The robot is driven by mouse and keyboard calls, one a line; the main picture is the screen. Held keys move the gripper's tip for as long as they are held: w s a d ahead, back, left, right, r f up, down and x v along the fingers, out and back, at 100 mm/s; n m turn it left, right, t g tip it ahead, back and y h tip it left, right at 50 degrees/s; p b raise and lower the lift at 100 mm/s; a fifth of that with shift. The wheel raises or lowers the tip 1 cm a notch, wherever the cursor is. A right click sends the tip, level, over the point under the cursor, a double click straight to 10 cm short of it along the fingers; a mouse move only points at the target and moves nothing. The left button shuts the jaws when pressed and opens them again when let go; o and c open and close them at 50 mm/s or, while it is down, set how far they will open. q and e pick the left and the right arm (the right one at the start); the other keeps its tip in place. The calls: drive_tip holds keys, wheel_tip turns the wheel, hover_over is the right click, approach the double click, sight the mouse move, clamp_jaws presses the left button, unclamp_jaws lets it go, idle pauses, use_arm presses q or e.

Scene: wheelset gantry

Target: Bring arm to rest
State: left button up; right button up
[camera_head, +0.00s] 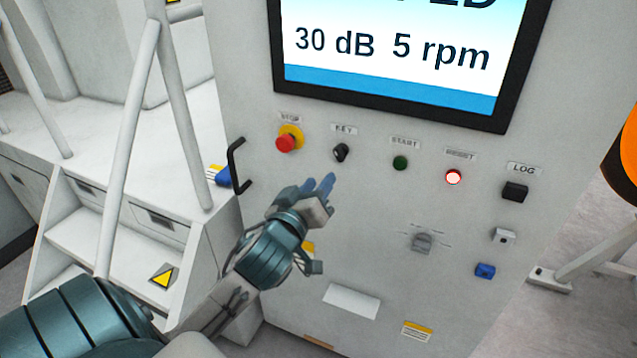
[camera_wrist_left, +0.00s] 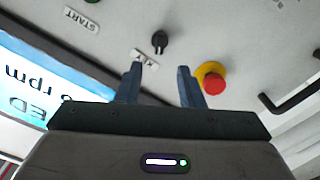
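My left arm comes in from the lower left in the head view. Its gripper (camera_head: 320,187) is in front of the control panel, below the black key switch (camera_head: 341,152) and the red stop button (camera_head: 287,141). In the left wrist view, the gripper (camera_wrist_left: 158,86) has its two blue fingers apart with nothing between them. The key switch (camera_wrist_left: 159,41) shows beyond the gap, and the stop button (camera_wrist_left: 213,82) on its yellow ring shows beside the right finger. I see no contact with the panel. My right gripper is in neither view.
A screen (camera_head: 400,55) reads 30 dB and 5 rpm. A black handle (camera_head: 237,166) sticks out at the panel's left edge. Steps with white rails stand at left.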

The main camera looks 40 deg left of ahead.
use_arm(q)
drive_tip(key=shift+f, duration=0.1)
drive_tip(key=w+a+f+m+g, duration=0.1)
drive_tip(key=w+a+f+g, duration=0.15)
drive_tip(key=f, duration=0.85)
drive_tip(key=w+a+f+m+g, duration=0.1)
drive_tip(key=w+f+g, duration=0.15)
drive_tip(key=f, duration=0.75)
drive_tip(key=s+a+f+m+g+h, duration=0.1)
drive_tip(key=s+f+g, duration=0.1)
drive_tip(key=f, duration=1.1)
drive_tip(key=s+a+f+m+g, duration=0.1)
drive_tip(key=s+f+m, duration=0.15)
drive_tip(key=f, duration=0.95)
drive_tip(key=s+d+f+m+g+h, duration=0.1)
drive_tip(key=s+d+f+g, duration=0.15)
drive_tip(key=s+f, duration=1.05)
drive_tip(key=s+d+f+m+g+h, duration=0.15)
drive_tip(key=s+f+g, duration=0.25)
drive_tip(key=s+f, duration=0.95)
drive_tip(key=s+d+f+g, duration=0.1)
drive_tip(key=s+d+f, duration=0.1)
drive_tip(key=s, duration=0.5)
drive_tip(key=s+d+f+m+g, duration=0.1)
drive_tip(key=s+d+f, duration=0.1)
drive_tip(key=s, duration=0.5)
drive_tip(key=shift+s+d+f, duration=0.15)
drive_tip(key=shift+s+f, duration=0.15)
drive_tip(key=shift+f, duration=0.55)
